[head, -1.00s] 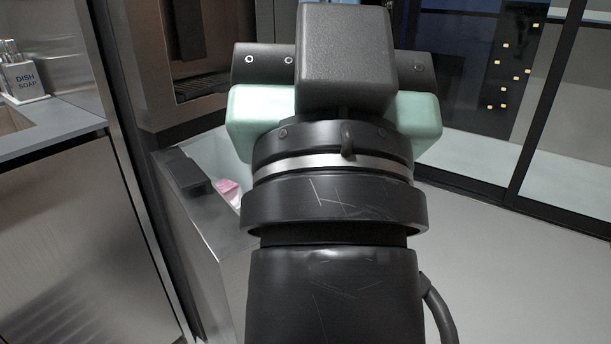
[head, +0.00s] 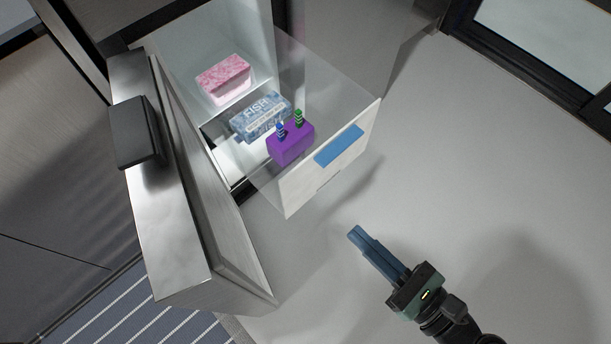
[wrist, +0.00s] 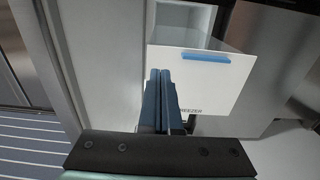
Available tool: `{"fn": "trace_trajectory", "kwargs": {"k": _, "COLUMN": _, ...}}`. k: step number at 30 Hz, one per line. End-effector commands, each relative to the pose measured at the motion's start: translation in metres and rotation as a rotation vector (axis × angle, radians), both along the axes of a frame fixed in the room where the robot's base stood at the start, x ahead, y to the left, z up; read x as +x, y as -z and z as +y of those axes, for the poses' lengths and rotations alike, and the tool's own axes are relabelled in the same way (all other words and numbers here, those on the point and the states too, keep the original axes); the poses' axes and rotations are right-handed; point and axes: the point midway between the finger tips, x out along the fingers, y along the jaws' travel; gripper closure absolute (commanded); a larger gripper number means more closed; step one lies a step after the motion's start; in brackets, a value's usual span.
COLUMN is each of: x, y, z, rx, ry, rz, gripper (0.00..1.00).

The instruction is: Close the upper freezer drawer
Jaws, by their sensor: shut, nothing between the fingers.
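The upper freezer drawer (head: 300,196) is pulled out, with a white front, clear sides and a blue handle strip (head: 339,146). In the head view it holds a purple item (head: 290,143) with two striped stoppers and a blue fish box (head: 261,116). My gripper (head: 357,236) is shut and empty, in front of the drawer and apart from it in the head view. In the wrist view the shut blue fingers (wrist: 160,74) overlap the left part of the drawer front (wrist: 195,85), which bears the word "FREEZER"; contact cannot be told there.
The steel freezer door (head: 170,215) stands open left of the drawer, with a dark block (head: 134,132) on it. A pink box (head: 224,78) sits further inside. A striped runner (head: 140,310) lies at lower left. The grey floor (head: 480,150) to the right is clear.

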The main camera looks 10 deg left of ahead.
Motion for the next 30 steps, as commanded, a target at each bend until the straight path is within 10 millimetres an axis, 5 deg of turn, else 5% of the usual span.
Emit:
{"fn": "trace_trajectory", "kwargs": {"k": 18, "x": 0.068, "y": 0.003, "z": 0.094, "rx": -0.005, "ry": -0.004, "rz": -0.005, "gripper": 1.00}}
{"fn": "trace_trajectory", "kwargs": {"k": 30, "x": 0.080, "y": 0.000, "z": 0.109, "rx": -0.005, "ry": -0.001, "rz": -0.004, "gripper": 1.00}}
